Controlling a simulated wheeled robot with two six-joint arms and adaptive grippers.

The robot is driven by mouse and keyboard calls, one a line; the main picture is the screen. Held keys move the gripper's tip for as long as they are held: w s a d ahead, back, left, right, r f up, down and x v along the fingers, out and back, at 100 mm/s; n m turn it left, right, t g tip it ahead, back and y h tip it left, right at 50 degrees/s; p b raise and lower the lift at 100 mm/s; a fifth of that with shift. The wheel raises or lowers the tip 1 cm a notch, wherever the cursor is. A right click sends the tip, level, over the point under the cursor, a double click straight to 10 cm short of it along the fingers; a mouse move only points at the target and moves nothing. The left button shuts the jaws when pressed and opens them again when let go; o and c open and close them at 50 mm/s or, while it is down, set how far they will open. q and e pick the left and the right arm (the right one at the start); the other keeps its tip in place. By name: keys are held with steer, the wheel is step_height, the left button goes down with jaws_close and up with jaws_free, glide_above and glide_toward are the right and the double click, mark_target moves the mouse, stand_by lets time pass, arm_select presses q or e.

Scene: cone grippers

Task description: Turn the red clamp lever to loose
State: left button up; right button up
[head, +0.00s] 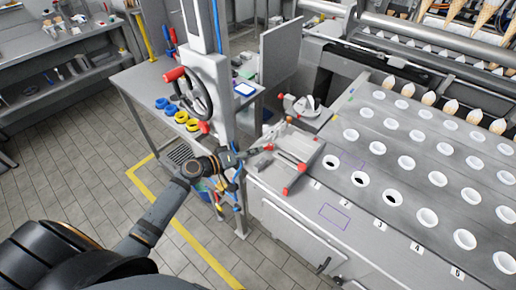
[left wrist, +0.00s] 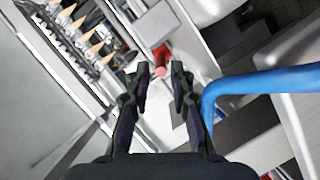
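A grey clamp (head: 290,151) with several red-tipped parts sits at the near left corner of the machine top. One red tip (head: 268,147) lies right at the end of my left gripper (head: 262,150); I cannot tell for sure which red part is the clamp lever. In the left wrist view a red cylindrical end (left wrist: 161,57) shows just beyond and between the two dark fingertips of my left gripper (left wrist: 160,72). The fingers are apart, with nothing visibly pinched. Whether they touch the red end is unclear. My right gripper is not in view.
A grey column with a red-handled wheel (head: 190,92) stands left of the clamp. A blue hose (left wrist: 260,82) runs close to the right finger in the wrist view. The machine plate (head: 350,160) with white-rimmed holes spreads right. Tiled floor is open at the lower left.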

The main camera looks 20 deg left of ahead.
arm_select(q)
steer(key=shift+x, duration=1.05)
steer(key=shift+s, duration=0.1)
jaws_close()
steer(key=shift+s+d+n+t+y+p, duration=0.15)
steer(key=shift+n+t+y+p, duration=0.15)
steer(key=shift+n+y, duration=0.2)
steer(key=shift+s+d+n+t+y+p, duration=0.1)
steer(key=shift+d+n+t+y+p, duration=0.15)
steer(key=shift+n+y, duration=0.2)
steer(key=shift+a, duration=0.1)
jaws_free()
steer(key=shift+w, duration=0.1)
steer(key=v, duration=1.2)
